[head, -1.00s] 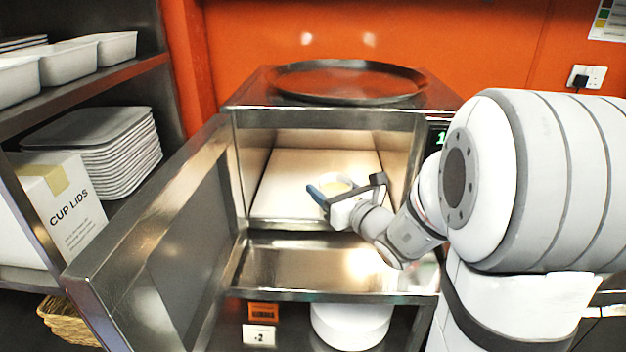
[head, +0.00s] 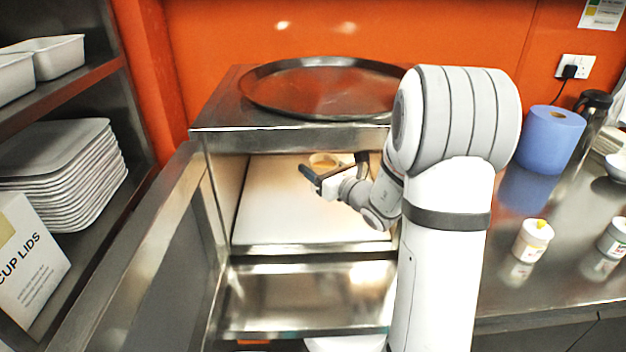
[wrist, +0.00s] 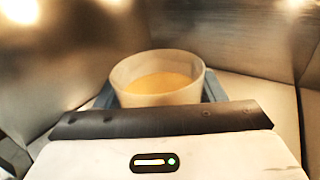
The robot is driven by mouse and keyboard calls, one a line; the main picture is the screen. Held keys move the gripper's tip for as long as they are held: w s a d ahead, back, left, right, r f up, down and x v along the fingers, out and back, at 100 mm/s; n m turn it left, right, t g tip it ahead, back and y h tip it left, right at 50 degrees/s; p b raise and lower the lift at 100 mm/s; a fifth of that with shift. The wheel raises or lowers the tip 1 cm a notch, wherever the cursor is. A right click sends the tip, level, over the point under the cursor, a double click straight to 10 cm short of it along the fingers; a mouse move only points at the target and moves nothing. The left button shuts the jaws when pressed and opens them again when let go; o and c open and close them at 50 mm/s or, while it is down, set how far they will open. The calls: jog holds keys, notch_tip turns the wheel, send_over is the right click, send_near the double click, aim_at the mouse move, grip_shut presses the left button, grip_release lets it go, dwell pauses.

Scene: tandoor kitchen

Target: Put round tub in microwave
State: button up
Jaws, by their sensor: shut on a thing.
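The round tub (wrist: 160,97) is pale and open-topped, with tan contents, and stands upright just beyond my gripper in the wrist view. In the head view the tub (head: 322,158) is partly hidden behind my gripper (head: 318,174). My gripper is shut on the tub. Both are inside the opening of the microwave (head: 300,139), above its pale floor (head: 290,217). I cannot tell whether the tub touches the floor. The microwave door (head: 150,255) stands open to the left.
A large round tray (head: 320,88) lies on top of the microwave. A shelf with stacked trays (head: 62,170) stands at left. A blue paper roll (head: 550,140) and a small white tub (head: 533,240) are on the counter at right.

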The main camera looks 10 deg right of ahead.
jog(key=shift+s+a+f, duration=0.1)
jog(key=shift+a+f, duration=0.05)
jog(key=shift+a, duration=0.1)
notch_tip(320, 180, down, 4)
jog(key=shift+a+b, duration=0.1)
jog(key=shift+b, duration=1.05)
jog(key=shift+w+f, duration=0.2)
jog(key=shift+f, duration=0.15)
jog(key=shift+w+f, duration=0.1)
jog(key=shift+w, duration=0.15)
jog(key=shift+s, duration=0.2)
jog(key=o, duration=0.8)
jog(key=shift+f, duration=0.15)
jog(key=o, duration=0.5)
